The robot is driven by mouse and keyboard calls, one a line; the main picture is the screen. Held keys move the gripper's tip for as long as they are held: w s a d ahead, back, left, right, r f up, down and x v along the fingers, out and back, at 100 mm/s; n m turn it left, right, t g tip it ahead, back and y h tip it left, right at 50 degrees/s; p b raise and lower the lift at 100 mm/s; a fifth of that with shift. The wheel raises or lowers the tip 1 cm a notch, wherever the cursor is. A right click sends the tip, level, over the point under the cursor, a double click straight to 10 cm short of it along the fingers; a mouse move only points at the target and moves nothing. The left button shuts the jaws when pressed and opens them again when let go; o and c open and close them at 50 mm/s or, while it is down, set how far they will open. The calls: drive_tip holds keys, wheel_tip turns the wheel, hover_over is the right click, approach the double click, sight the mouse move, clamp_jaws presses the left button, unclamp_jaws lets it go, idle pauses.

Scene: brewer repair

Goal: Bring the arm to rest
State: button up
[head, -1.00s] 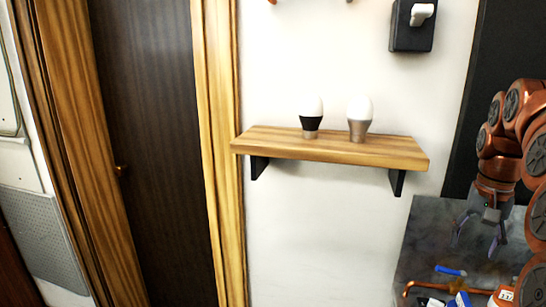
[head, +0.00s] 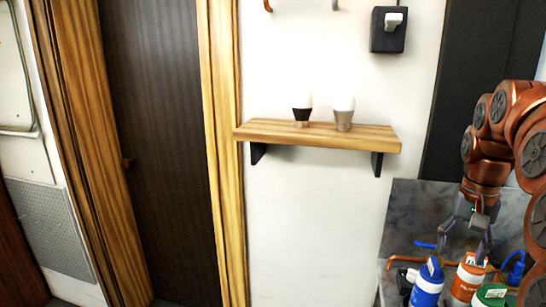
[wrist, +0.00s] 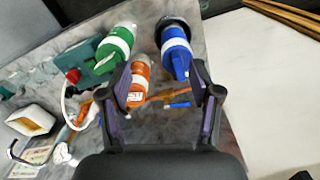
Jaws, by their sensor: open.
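My gripper (head: 466,238) hangs from my copper-coloured arm at the right of the head view, pointing down over the grey worktop. In the wrist view my gripper (wrist: 165,110) has its two dark fingers spread apart with nothing held between them. Beyond the fingertips stand an orange filter bottle (wrist: 138,78), a blue bottle (wrist: 176,52) and a green bottle (wrist: 115,46). The head view also shows the blue bottle (head: 427,284), the orange bottle (head: 468,277) and the green bottle (head: 490,296) below and in front of the gripper.
The grey worktop (head: 400,225) holds several small parts, among them an orange pipe and a blue-handled piece. A wooden shelf (head: 270,131) with two bulbs (head: 303,108) is on the white wall. A dark door (head: 160,150) stands at the left. A black box (head: 388,40) hangs above.

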drive_tip(key=s+a+f+n+g, duration=0.1)
drive_tip(key=s+a+f+n, duration=0.25)
drive_tip(key=s+a, duration=0.45)
drive_tip(key=s+a+f+n, duration=0.2)
drive_tip(key=s+a+f, duration=0.3)
drive_tip(key=s+a, duration=0.35)
drive_tip(key=s+a+f, duration=0.3)
drive_tip(key=s+f, duration=0.3)
drive_tip(key=s, duration=0.3)
drive_tip(key=shift+s+a+f+n+g, duration=0.2)
drive_tip(key=shift+n+g, duration=0.1)
drive_tip(key=shift+n, duration=0.15)
drive_tip(key=shift+w, duration=0.1)
